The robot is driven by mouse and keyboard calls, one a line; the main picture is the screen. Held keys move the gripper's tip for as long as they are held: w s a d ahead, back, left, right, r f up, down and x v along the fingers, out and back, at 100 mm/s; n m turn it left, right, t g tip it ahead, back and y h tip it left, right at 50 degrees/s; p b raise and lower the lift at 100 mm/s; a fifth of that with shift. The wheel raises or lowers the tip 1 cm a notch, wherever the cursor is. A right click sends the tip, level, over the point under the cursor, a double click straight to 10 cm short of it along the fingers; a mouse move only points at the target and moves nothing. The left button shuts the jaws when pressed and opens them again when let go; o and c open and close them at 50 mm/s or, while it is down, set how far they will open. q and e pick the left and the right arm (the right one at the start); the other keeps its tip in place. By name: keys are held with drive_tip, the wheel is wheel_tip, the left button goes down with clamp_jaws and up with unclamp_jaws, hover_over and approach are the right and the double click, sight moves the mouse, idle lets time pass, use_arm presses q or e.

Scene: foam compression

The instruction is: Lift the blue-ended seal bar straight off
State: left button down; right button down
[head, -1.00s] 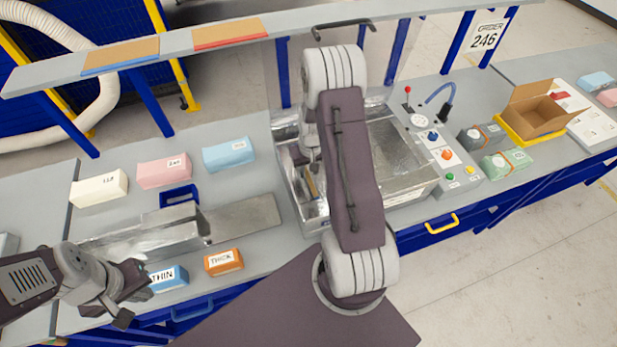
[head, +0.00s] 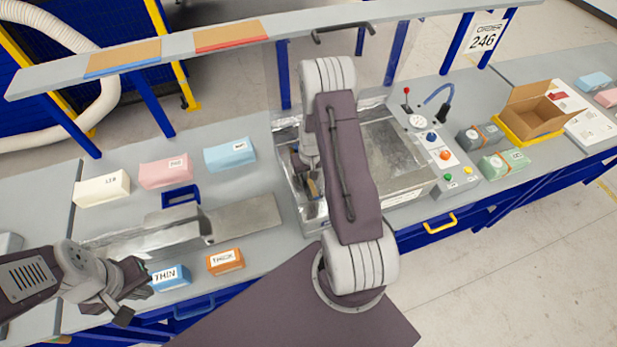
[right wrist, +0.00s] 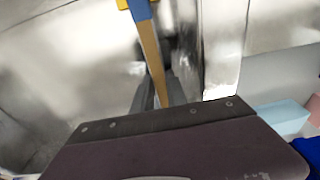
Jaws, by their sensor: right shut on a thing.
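The seal bar (right wrist: 150,45) is a slim tan bar with a blue end (right wrist: 140,10) at the top of the right wrist view. My right gripper (right wrist: 160,95) is shut on its near part. In the head view the tan bar (head: 313,188) shows as a small strip inside the left part of the metal machine, beside my right arm. My right gripper there is mostly hidden by my own arm. Whether the bar touches anything beneath cannot be told. My left gripper (head: 133,292) is open and empty beside the blue THIN block (head: 170,278).
The metal sealing machine (head: 408,180) has walls close around the bar. A control panel (head: 442,150) stands to its right. An orange THICK block (head: 225,261) and pale foam blocks lie left. A shelf (head: 190,51) crosses above the back. An open carton (head: 535,117) stands right.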

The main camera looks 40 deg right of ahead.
wheel_tip(320, 180, up, 8)
drive_tip(key=shift+r+b, duration=0.2)
drive_tip(key=shift+b, duration=0.8)
drive_tip(key=shift+r, duration=0.65)
